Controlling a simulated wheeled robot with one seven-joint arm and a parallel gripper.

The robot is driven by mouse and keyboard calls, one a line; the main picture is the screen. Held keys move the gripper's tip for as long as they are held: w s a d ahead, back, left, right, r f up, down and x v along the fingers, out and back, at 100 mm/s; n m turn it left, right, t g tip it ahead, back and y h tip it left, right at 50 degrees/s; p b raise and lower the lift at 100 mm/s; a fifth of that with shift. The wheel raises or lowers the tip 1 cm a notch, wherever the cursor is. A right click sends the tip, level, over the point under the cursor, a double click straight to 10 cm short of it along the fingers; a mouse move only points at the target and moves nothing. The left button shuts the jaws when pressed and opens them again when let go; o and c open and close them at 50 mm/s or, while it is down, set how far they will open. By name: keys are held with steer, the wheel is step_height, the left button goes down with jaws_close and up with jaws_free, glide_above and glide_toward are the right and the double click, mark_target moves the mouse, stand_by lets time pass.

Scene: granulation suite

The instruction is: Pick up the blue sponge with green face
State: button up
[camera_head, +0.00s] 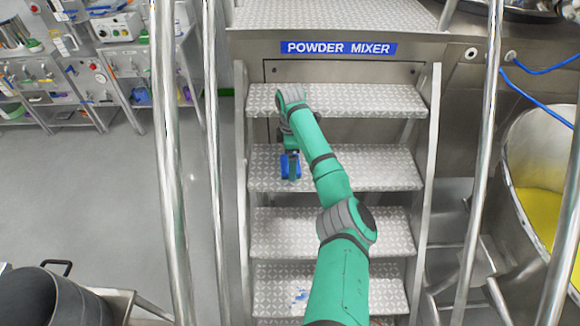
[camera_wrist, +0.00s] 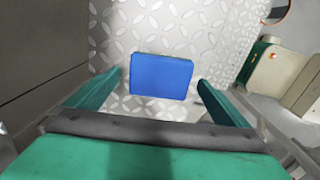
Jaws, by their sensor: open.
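The blue sponge (camera_wrist: 161,76) lies on a diamond-plate step (camera_wrist: 135,22) in the wrist view, centred a little ahead of my gripper. Only its blue side shows; I cannot see a green face. My gripper (camera_wrist: 160,90) is open and empty, with one green finger to the left of the sponge and one to the right. The fingers do not touch it. In the head view, the blue at my gripper (camera_head: 291,166) is over the second step from the top (camera_head: 370,170). My arm partly covers the steps there.
Metal handrails (camera_head: 165,170) flank the stairs. A sign reading POWDER MIXER (camera_head: 338,48) is above the top step. Blue and white marks (camera_head: 299,296) show on the lowest visible step. A vessel with yellow contents (camera_head: 545,210) stands at right. A dark bin (camera_head: 50,300) is at lower left.

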steer(key=shift+f, duration=0.4)
steer(key=c, duration=1.1)
steer(key=shift+r, duration=0.15)
steer(key=shift+r, duration=0.6)
steer(key=s+d+r, duration=0.1)
steer(key=s+r, duration=0.2)
steer(key=s, duration=0.1)
steer(key=s+d+r, duration=0.1)
steer(key=s+r, duration=0.3)
steer(key=s, duration=0.1)
steer(key=s+d+r, duration=0.1)
steer(key=s+r, duration=0.3)
steer(key=shift+s+d+r, duration=0.15)
steer(key=shift+s+r, duration=0.1)
steer(key=shift+s, duration=0.1)
